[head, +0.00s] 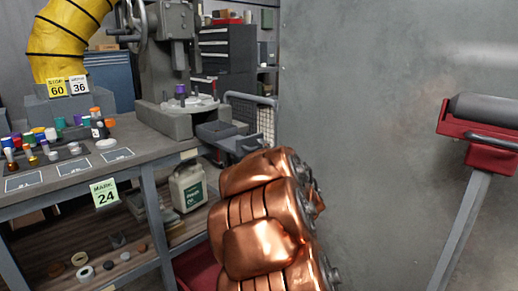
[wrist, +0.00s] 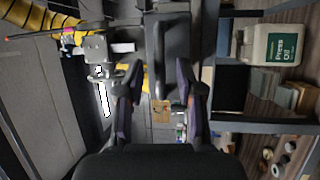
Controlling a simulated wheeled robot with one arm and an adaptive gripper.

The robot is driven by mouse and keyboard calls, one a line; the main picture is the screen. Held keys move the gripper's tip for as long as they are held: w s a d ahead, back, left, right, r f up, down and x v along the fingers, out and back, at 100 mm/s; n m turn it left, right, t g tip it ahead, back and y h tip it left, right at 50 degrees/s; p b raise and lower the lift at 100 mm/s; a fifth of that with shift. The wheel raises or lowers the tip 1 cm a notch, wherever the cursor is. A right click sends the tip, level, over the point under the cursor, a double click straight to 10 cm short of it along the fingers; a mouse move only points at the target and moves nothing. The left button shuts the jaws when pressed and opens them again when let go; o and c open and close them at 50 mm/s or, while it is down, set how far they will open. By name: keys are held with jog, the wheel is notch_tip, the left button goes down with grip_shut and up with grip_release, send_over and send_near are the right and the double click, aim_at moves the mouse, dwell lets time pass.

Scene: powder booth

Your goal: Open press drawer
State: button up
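The grey press (head: 165,60) stands on the bench at upper left in the head view. A grey drawer-like tray (head: 216,131) shows at its lower right, its open top visible; how far it is out I cannot tell. In the head view my copper arm stands in front and hides most of my gripper. In the wrist view my gripper (wrist: 160,82) is open, its two dark fingers apart on either side of a grey panel (wrist: 172,35). I see nothing gripped. Whether the fingers touch the panel, and whether it is part of the drawer, I cannot tell.
The bench (head: 110,160) holds several small bottles at left. A Press Oil jug (head: 188,187) stands under it and shows in the wrist view (wrist: 272,45). A large grey panel (head: 360,120) and a red-framed roller stand (head: 485,125) are at right.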

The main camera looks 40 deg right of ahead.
jog(key=v, duration=0.5)
jog(key=shift+w+f, duration=0.1)
dwell(0.5)
jog(key=s+a+f+m+g+y, duration=0.2)
jog(key=s+a+f+m+g, duration=0.3)
jog(key=a+f, duration=0.4)
jog(key=s+a+f+m+g+y, duration=0.1)
jog(key=s+a+f+m+g, duration=0.1)
jog(key=a+f+m+g, duration=0.65)
jog(key=s+a+n+g+y, duration=0.1)
jog(key=s+a+g+y, duration=0.5)
jog(key=s+a, duration=1.65)
notch_tip(320, 180, up, 25)
jog(key=h+p, duration=0.1)
jog(key=p, duration=2.2)
jog(key=shift+s+p, duration=0.25)
jog(key=shift+p, duration=0.15)
